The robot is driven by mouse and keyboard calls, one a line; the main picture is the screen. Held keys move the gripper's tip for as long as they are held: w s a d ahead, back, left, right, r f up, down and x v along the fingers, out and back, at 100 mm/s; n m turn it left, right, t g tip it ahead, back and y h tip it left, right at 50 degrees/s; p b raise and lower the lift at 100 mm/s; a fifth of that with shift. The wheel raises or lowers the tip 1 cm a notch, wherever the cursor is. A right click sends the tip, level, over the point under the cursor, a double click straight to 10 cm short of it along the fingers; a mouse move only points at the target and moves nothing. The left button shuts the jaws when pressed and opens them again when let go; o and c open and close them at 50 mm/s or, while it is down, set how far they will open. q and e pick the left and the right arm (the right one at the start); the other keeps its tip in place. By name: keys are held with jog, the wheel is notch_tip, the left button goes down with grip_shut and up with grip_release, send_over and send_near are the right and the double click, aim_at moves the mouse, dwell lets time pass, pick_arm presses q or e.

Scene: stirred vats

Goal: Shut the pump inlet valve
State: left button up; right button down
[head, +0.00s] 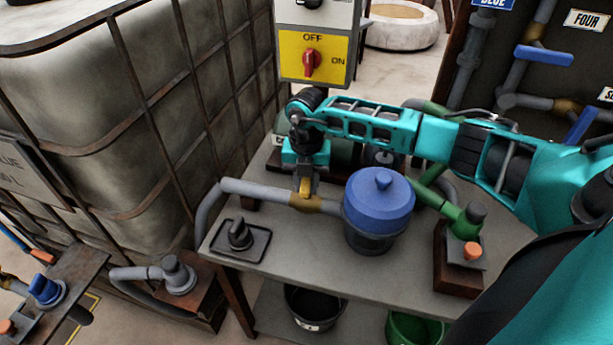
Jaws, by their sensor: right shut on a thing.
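A grey pipe (255,190) runs along the table to a brass valve (312,204), which I take to be the pump inlet valve. The valve joins a dark pot with a blue lid (380,200). A small yellow handle (306,187) shows above the valve body. My right gripper (305,176) points down from above and is shut on this handle. The gripper hides much of the handle, so I cannot tell its full direction. My left gripper is not in view.
A red rotary switch (311,63) on a yellow plate stands behind the arm, its pointer hard to read. A black tray (240,241) with a dark fitting lies front left on the table (310,265). A green pipe fitting (464,222) stands at right. A caged tank (130,110) fills the left.

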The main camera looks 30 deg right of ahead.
jog(key=shift+r+m+p, duration=0.1)
jog(key=shift+m+p, duration=0.3)
jog(key=shift+m, duration=0.6)
jog(key=c, duration=1)
grip_release()
notch_tip(320, 180, up, 13)
jog(key=shift+f, duration=0.1)
